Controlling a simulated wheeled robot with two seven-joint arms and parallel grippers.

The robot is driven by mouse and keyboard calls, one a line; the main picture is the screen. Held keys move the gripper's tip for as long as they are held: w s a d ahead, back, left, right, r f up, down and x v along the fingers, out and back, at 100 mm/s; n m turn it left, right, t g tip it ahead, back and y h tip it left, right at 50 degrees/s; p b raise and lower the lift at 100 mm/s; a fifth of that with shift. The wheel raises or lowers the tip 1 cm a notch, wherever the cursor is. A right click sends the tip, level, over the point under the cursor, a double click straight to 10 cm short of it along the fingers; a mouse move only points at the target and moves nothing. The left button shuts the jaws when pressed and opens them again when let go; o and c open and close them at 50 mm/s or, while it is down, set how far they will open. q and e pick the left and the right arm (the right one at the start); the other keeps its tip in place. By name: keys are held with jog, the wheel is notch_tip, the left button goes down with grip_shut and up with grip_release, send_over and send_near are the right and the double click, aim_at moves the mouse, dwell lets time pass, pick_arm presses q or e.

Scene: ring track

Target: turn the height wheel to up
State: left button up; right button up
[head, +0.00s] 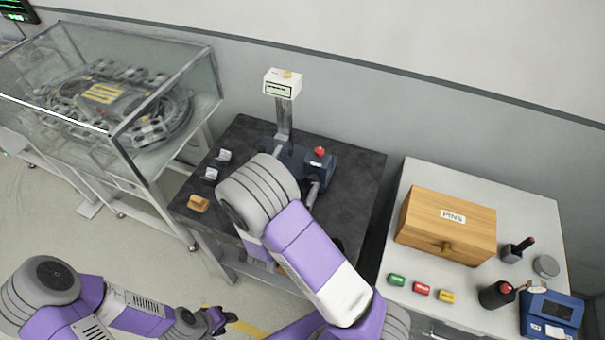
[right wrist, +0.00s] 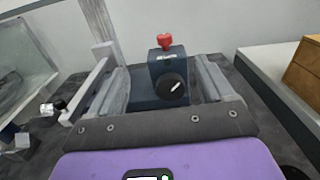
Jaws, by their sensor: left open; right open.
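A blue device (head: 318,172) with a red knob (head: 319,152) on top stands on the dark bench. In the right wrist view its front carries a round black wheel (right wrist: 172,87) with a white pointer mark tilted up to the right; I take this as the height wheel. The red knob (right wrist: 165,42) is above it. My right gripper (right wrist: 157,76) is open, its grey fingers left and right of the wheel in the picture; whether they touch it I cannot tell. In the head view my right arm hides the wheel. My left gripper (head: 217,320) is open and empty, low over the floor.
A post with a small display (head: 282,86) rises behind the device. A glass case (head: 160,95) stands left. A white table (head: 395,265) on the right bears a wooden PINS box (head: 420,235) and coloured pieces.

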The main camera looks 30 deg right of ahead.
jog(key=b, duration=0.2)
send_near(310, 183)
jog(key=shift+x, duration=0.9)
jog(key=x, duration=0.7)
jog(key=shift+w+d+r+p, duration=0.1)
jog(key=shift+w+d+p, duration=0.05)
jog(key=shift+d+p, duration=0.15)
pick_arm(q)
jog(key=shift+s+f, duration=0.45)
jog(key=shift+f, duration=0.2)
pick_arm(e)
jog(key=c, duration=1)
jog(key=shift+a, duration=0.1)
jog(key=shift+c, duration=0.2)
